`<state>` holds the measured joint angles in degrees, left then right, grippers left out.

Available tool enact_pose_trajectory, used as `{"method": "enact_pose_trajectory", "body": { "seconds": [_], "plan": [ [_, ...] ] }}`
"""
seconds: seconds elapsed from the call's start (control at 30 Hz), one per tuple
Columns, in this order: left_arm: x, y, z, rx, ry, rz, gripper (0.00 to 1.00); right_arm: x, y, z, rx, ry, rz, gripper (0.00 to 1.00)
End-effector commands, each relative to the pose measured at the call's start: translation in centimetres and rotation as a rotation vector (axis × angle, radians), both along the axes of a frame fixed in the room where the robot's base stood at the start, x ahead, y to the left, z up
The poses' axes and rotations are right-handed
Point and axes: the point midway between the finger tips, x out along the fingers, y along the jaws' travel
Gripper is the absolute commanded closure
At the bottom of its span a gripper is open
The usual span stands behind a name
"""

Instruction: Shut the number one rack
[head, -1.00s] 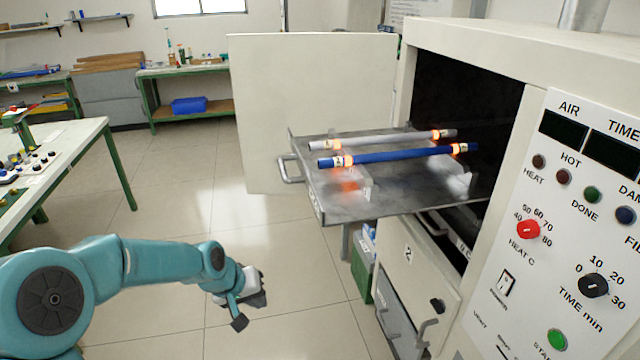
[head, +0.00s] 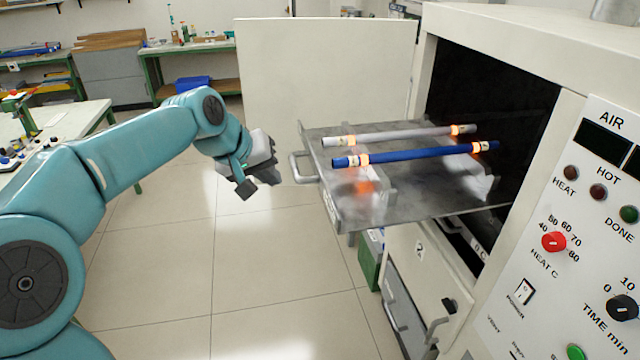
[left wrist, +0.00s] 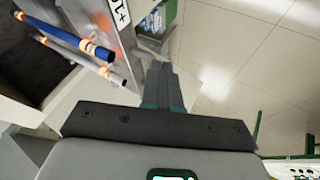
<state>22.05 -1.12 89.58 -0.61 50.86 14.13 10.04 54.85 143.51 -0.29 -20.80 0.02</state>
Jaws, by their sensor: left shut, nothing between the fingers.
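The upper rack (head: 405,200) is a grey metal tray pulled far out of the oven (head: 500,120) on its right. A bar handle (head: 298,168) is on the rack's left front. A white rod (head: 400,135) and a blue rod (head: 415,155), each with glowing orange bands, lie across it. My left gripper (head: 258,187) is shut and empty, a little left of the handle and apart from it. In the left wrist view my gripper's fingers (left wrist: 163,85) are together, with the rack front (left wrist: 110,15) and the rods at upper left. My right gripper is out of view.
The open oven door (head: 325,75) stands behind the rack. A lower compartment front marked 2 (head: 420,265) is below it. The control panel (head: 570,220) is at the right. A bench (head: 85,120) is at the left. The floor between is clear.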

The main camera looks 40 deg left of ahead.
Motion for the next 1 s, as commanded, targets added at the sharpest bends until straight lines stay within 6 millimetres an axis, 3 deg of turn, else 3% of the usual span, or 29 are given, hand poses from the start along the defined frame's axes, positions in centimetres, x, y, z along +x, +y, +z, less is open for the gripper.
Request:
{"method": "enact_pose_trajectory", "body": {
  "seconds": [0.17,0.57,0.8,1.0],
  "plan": [
    [0.4,0.1,-1.1,-0.002,0.003,0.007,1.00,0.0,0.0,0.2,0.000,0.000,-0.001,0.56],
    [5.3,0.1,-7.8,-0.002,0.005,0.009,1.00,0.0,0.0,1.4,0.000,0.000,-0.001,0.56],
    [8.1,-1.9,-7.7,0.000,0.001,0.006,1.00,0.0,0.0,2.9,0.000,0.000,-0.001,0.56],
    [8.8,-2.4,-7.9,-0.001,-0.001,0.007,1.00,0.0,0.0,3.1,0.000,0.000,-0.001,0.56]
  ]
}}
